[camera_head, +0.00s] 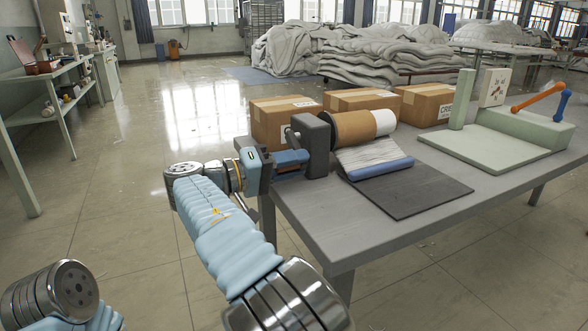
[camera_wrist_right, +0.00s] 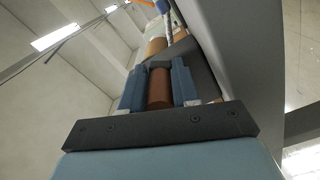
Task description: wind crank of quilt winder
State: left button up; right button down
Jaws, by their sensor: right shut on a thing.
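The quilt winder stands at the left end of the grey table. It has a dark grey upright (camera_head: 317,148) and a brown roller (camera_head: 354,127) with a white end. A white quilt (camera_head: 368,157) with a blue edge roll (camera_head: 380,169) hangs from the roller onto a dark mat. My right gripper (camera_head: 292,160) is at the upright's left side, shut on the crank handle. In the right wrist view the brown crank handle (camera_wrist_right: 160,88) lies between the two blue fingers (camera_wrist_right: 158,86). The handle is hidden by the fingers in the head view. My left gripper is out of view.
Several cardboard boxes (camera_head: 284,121) stand along the table's back. A pale green press-like fixture (camera_head: 490,143) with orange and blue levers is at the right. Duvet heaps (camera_head: 385,55) lie behind. The floor left of the table is clear up to a shelf (camera_head: 45,75).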

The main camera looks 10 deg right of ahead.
jog(key=shift+w+a+f, duration=0.1)
jog(key=shift+a+f, duration=0.05)
jog(key=shift+f, duration=0.2)
jog(key=c, duration=0.9)
grip_release()
jog(key=shift+r, duration=0.1)
jog(key=p+v, duration=0.2)
jog(key=v, duration=1.1)
jog(key=shift+a, duration=0.35)
